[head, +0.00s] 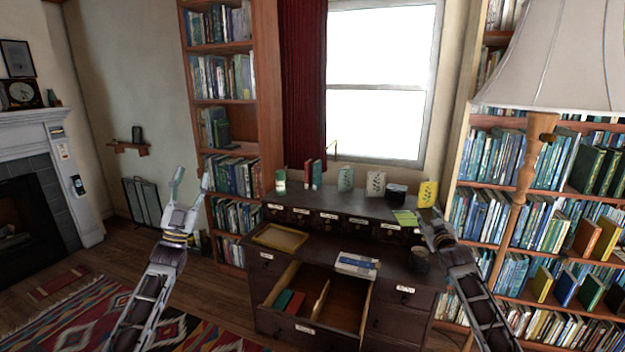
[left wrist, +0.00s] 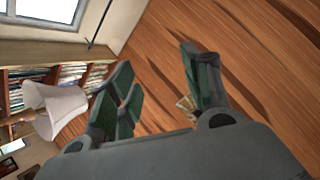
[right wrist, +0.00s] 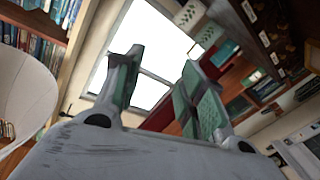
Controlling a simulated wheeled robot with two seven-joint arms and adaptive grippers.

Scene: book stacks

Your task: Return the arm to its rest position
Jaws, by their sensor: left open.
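My left gripper (head: 190,188) is raised left of the desk, in front of the bookcase, with its fingers pointing up. My right gripper (head: 418,212) is over the right side of the desk, near a yellow book (head: 428,193). In the right wrist view (right wrist: 158,80) its fingers are apart, with the window and a bit of wall between them and nothing held.
The dark desk (head: 405,265) has an open drawer (head: 330,302) holding a red and a green book. A tray (head: 280,238), a white-blue book stack (head: 357,264) and a dark cup (head: 420,258) are on top. A lamp (head: 555,60) stands at right.

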